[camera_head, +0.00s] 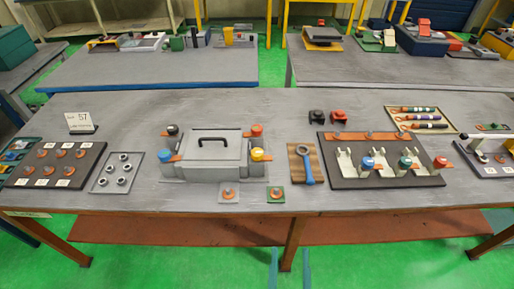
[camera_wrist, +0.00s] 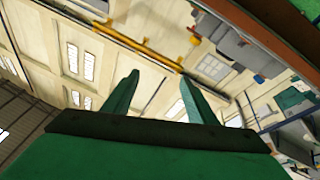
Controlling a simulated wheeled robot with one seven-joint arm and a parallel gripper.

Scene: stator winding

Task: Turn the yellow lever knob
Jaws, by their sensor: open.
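The yellow lever knob (camera_head: 257,154) sits at the front right corner of a grey box (camera_head: 211,158) with a black handle, on the near workbench. An orange lever part shows beside the knob. My gripper (camera_wrist: 158,78) is open, with two green fingers spread apart and nothing between them in the wrist view. Two thin teal strips at the bottom of the head view look like my fingertips, in front of the bench and well apart from the knob.
Other knobs on the box are orange (camera_head: 256,130), black (camera_head: 172,130) and blue (camera_head: 168,156). Small square plates (camera_head: 236,196) lie in front. A blue wrench (camera_head: 307,168) on a wooden board and a dark fixture tray (camera_head: 345,184) stand to the right.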

